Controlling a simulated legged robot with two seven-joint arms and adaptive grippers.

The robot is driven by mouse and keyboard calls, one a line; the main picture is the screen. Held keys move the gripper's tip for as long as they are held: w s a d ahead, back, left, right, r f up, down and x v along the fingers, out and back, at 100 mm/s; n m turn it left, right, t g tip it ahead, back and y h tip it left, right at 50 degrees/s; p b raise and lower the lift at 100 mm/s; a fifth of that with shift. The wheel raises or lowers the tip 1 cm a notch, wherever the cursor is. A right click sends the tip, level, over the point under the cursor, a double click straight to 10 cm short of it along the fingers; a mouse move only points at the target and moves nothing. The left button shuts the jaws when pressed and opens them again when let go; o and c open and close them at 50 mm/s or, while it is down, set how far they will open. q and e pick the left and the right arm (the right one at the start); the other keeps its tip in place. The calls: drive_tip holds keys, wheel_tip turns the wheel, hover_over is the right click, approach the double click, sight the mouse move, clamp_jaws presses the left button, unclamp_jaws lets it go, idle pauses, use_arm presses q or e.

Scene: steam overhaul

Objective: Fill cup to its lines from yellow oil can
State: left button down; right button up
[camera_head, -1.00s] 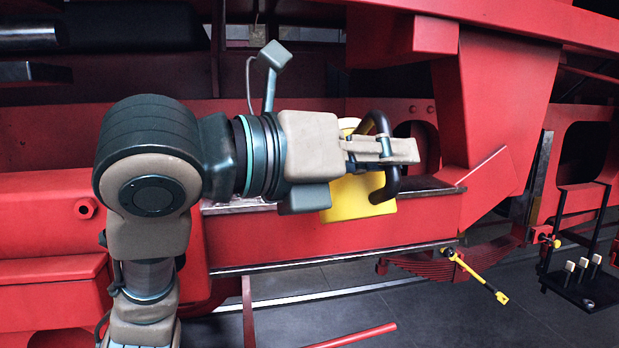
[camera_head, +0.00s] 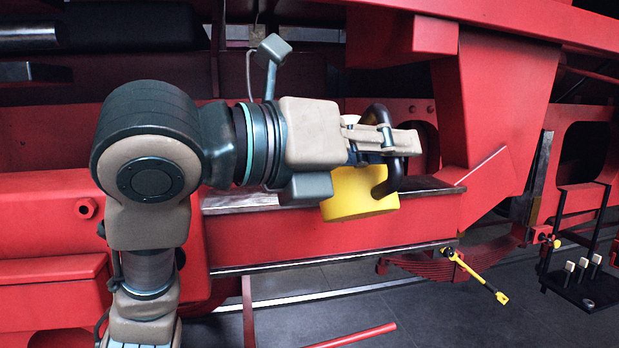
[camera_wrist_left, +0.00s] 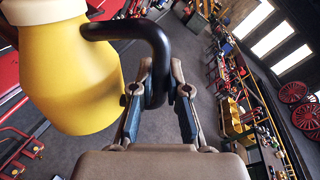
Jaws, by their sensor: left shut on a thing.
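The yellow oil can (camera_head: 352,196) hangs from my left gripper (camera_head: 398,141) in front of the red frame. It has a black curved handle (camera_head: 392,180) and a pale top, mostly behind the gripper. In the left wrist view the can (camera_wrist_left: 72,75) fills the left side, and the fingers of my left gripper (camera_wrist_left: 160,85) close around the black handle (camera_wrist_left: 155,48). The can is slightly tilted in the head view. I cannot make out the cup in either view. My right gripper is not in view.
A red frame beam (camera_head: 300,235) with a narrow metal ledge (camera_head: 430,186) runs behind the can. A red bracket (camera_head: 505,110) stands to the right. A yellow-handled tool (camera_head: 478,277) and a black rack (camera_head: 585,285) are lower right. Dark floor lies below.

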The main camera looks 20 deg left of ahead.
sight(380, 186)
use_arm(q)
wheel_tip(380, 186, down, 8)
drive_tip(key=m+b, duration=0.3)
drive_tip(key=m, duration=0.1)
drive_tip(key=shift+w+a+m+t, duration=0.25)
drive_tip(key=shift+a+m+t, duration=0.15)
drive_tip(key=shift+s, duration=0.1)
drive_tip(key=shift+d, duration=0.1)
drive_tip(key=shift+r+n+p, duration=0.6)
drive_tip(key=shift+r+p, duration=0.5)
drive_tip(key=shift+p, duration=0.1)
drive_tip(key=shift+d+r+n+p, duration=0.1)
drive_tip(key=shift+r+n+p, duration=0.3)
drive_tip(key=shift+r, duration=0.5)
drive_tip(key=shift+s+d+r+n+g, duration=0.1)
drive_tip(key=shift+r+n+g, duration=0.15)
drive_tip(key=shift+r+n, duration=0.85)
drive_tip(key=shift+d+r+n+g, duration=0.1)
drive_tip(key=shift+r+n+g, duration=0.35)
drive_tip(key=shift+r, duration=1.15)
